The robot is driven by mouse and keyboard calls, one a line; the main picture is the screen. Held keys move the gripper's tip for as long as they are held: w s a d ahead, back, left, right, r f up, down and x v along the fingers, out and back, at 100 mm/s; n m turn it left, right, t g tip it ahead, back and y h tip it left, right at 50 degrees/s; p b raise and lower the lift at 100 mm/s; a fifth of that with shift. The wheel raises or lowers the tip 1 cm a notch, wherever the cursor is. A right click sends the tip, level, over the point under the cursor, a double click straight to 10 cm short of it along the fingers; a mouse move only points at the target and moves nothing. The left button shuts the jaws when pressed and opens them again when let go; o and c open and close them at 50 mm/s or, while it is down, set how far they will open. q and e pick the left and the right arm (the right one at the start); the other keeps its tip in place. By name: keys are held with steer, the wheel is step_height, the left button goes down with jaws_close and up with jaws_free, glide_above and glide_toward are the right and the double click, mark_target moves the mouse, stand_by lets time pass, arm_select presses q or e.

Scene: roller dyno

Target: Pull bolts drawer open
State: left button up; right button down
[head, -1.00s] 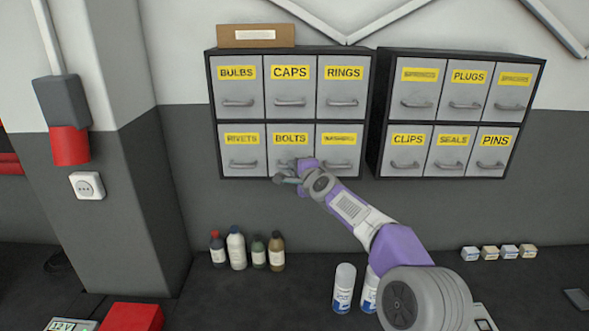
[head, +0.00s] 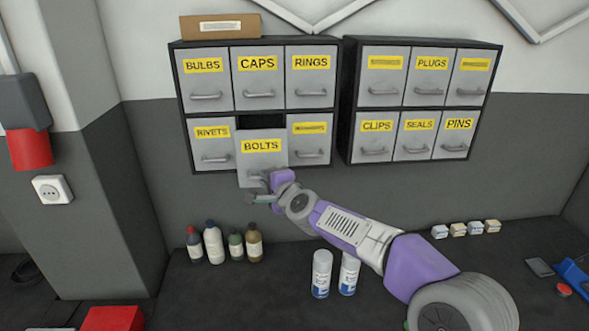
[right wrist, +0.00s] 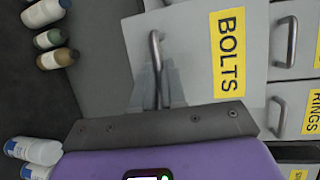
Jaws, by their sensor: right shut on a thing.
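The bolts drawer (head: 262,150) has a grey front with a yellow BOLTS label. It stands out from the lower middle of the left cabinet (head: 174,110), with a dark gap above its front. My right gripper (head: 256,187) is at the lower part of this front, shut on the drawer handle. In the right wrist view the metal handle (right wrist: 154,50) runs down between the fingers of my right gripper (right wrist: 158,85), beside the BOLTS label. My left gripper is not in view.
The rivets drawer (head: 213,145) and the drawer right of BOLTS (head: 309,142) are closed. A second cabinet (head: 345,130) hangs to the right. Several bottles (head: 214,243) and two spray cans (head: 321,273) stand on the dark bench below.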

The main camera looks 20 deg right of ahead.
steer(key=shift+s+a, duration=0.1)
steer(key=shift+s, duration=0.05)
steer(key=c, duration=1.2)
jaws_free()
steer(key=shift+s, duration=0.1)
steer(key=s+r, duration=0.1)
steer(key=s, duration=0.6)
steer(key=shift+s+d+r, duration=0.15)
steer(key=shift+d+r, duration=0.05)
steer(key=shift+d, duration=0.15)
steer(key=shift+f, duration=0.1)
